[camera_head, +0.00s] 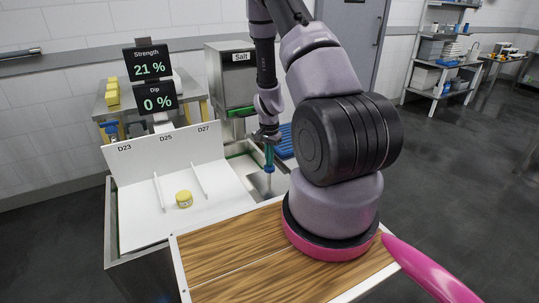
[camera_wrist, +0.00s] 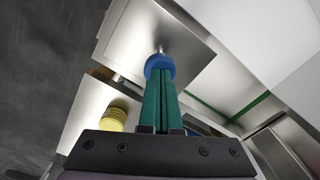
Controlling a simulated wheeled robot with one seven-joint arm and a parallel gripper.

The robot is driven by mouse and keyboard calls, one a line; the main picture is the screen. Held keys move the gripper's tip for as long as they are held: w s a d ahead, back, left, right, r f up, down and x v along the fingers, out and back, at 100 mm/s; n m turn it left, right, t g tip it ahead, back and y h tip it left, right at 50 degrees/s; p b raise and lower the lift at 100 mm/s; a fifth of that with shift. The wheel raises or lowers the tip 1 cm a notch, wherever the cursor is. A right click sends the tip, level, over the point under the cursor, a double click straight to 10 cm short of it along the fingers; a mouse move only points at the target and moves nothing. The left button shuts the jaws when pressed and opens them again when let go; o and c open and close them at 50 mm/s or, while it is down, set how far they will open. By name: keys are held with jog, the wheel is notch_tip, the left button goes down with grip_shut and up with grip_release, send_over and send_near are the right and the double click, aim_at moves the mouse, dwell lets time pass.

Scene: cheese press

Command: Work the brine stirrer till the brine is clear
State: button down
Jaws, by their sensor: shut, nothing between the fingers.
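The brine stirrer's blue handle (camera_head: 269,169) stands upright on a thin rod at the right end of the white board. In the wrist view the blue handle (camera_wrist: 160,66) is at the fingertips, over a steel surface. My gripper (camera_head: 268,158) points down at the top of the handle. In the wrist view its green fingers (camera_wrist: 161,84) are together, with nothing between them. I cannot tell whether they touch the handle. One display (camera_head: 150,63) reads Strength 21 %. The display below (camera_head: 157,102) reads Dip 0 %. The brine itself is not clearly visible.
A yellow cheese (camera_head: 184,200) sits on the white board (camera_head: 135,212) between low dividers. A steel Salt box (camera_head: 231,85) stands behind the stirrer. More yellow pieces (camera_head: 112,94) lie on a table at back left. My arm hides much of the right side.

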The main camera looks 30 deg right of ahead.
jog(key=shift+f, duration=0.1)
dwell(0.5)
jog(key=shift+r, duration=2.7)
jog(key=shift+r, duration=3)
